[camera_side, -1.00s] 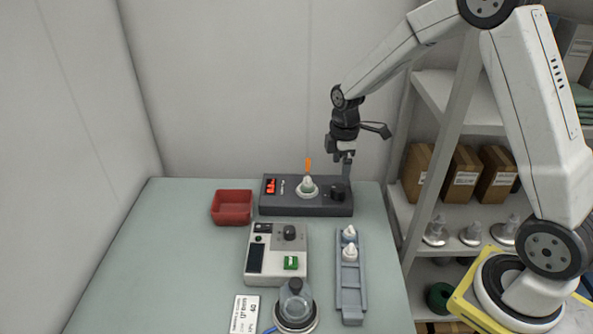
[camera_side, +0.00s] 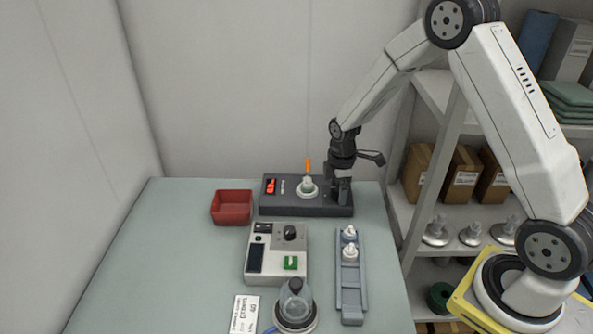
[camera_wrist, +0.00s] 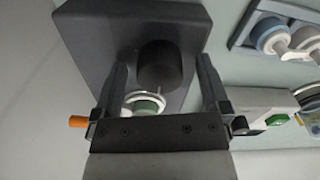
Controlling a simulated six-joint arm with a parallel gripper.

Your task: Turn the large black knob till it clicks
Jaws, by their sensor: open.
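The large black knob (camera_wrist: 160,62) stands on the dark grey box (camera_wrist: 95,35) in the wrist view. My gripper (camera_wrist: 162,72) is open, with one finger on each side of the knob and a gap visible on both sides. In the side view my gripper (camera_side: 339,190) is down at the right end of the dark box (camera_side: 282,208) and hides most of the knob. A white cap-like part in a round holder (camera_side: 307,187) sits left of my gripper on the box, with an orange stick rising behind it.
A red bin (camera_side: 232,208) stands left of the box. In front are a grey device with a small black knob (camera_side: 290,232), a grey rail (camera_side: 351,290) with white caps and a clear dome (camera_side: 295,291). The left table is clear.

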